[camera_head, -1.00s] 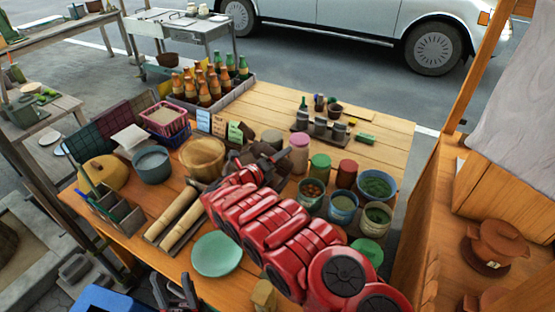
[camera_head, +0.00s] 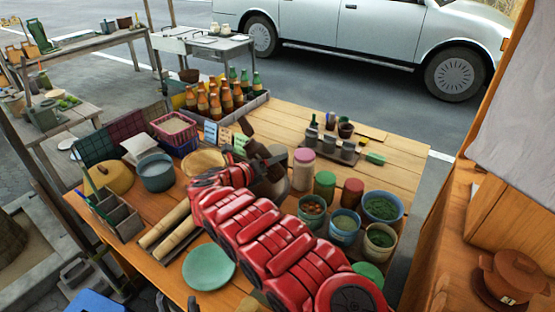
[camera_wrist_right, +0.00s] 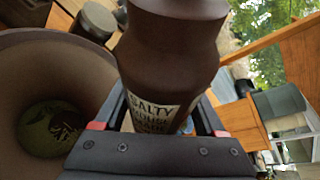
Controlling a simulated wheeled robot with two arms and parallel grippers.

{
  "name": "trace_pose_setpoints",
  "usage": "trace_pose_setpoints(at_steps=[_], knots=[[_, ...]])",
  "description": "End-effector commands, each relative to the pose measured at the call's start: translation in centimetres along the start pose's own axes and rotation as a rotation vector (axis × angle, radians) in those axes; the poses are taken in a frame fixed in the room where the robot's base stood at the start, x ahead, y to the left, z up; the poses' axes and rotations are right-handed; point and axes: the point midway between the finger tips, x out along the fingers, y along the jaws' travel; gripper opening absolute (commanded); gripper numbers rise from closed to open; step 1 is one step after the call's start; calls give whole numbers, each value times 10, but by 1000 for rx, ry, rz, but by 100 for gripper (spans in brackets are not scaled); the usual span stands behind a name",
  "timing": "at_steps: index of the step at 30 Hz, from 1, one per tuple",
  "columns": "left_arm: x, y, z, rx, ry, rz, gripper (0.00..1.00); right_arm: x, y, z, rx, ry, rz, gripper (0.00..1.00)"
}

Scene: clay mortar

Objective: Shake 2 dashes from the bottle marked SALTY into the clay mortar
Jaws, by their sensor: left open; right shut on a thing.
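My right gripper (camera_wrist_right: 165,125) is shut on the dark brown bottle (camera_wrist_right: 175,55), whose label reads SALTY in the right wrist view. In the head view a dark brown shape (camera_head: 246,126), seemingly this bottle, shows beyond my red right arm. The clay mortar (camera_wrist_right: 92,62) is a wide brown bowl just left of the bottle in the right wrist view, with green matter inside. In the head view the mortar (camera_head: 270,184) is mostly hidden behind my right arm. My left gripper (camera_head: 176,303) is open at the bottom edge, cut off by the frame, away from the bottle.
A green plate (camera_head: 209,267) and rolling pins (camera_head: 165,225) lie near the front. Pots of herbs (camera_head: 383,208) and lidded jars (camera_head: 325,186) stand right of my arm. A crate of bottles (camera_head: 258,101) is at the back. Bare table shows at the back right.

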Motion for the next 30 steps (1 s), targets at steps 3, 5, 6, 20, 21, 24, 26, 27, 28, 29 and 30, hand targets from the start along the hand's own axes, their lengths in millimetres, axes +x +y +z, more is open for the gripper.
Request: trace_pose_setpoints(at_steps=[3, 5, 6, 20, 21, 24, 26, 27, 28, 29, 30], knots=[[32, -2, -6, 0, 0, 0, 50, -7, -10, 17, 64, -1, 23, 10], [43, -2, -7, 0, 0, 0, 50, -8, -9, 19, 85, 0, 34, 10], [51, -2, -8, 0, 0, 0, 50, -9, -10, 22, 104, 0, 40, 10], [127, -6, -21, 0, 0, 0, 50, -23, -18, 58, 385, -3, 157, 10], [133, -7, -22, 0, 0, 0, 50, -24, -19, 61, 419, -2, 170, 10], [147, -7, -25, 0, 0, 0, 50, -28, -20, 70, 501, -3, 204, 10], [154, -8, -26, 0, 0, 0, 50, -30, -21, 75, 549, -5, 225, 10], [157, -8, -26, 0, 0, 0, 50, -31, -20, 78, 579, -5, 238, 10], [160, -8, -27, 0, 0, 0, 50, -32, -20, 79, 597, -5, 247, 10], [162, -8, -27, 0, 0, 0, 50, -33, -20, 80, 614, -4, 253, 10], [164, -8, -28, 0, 0, 0, 50, -34, -20, 82, 637, -4, 264, 10]])
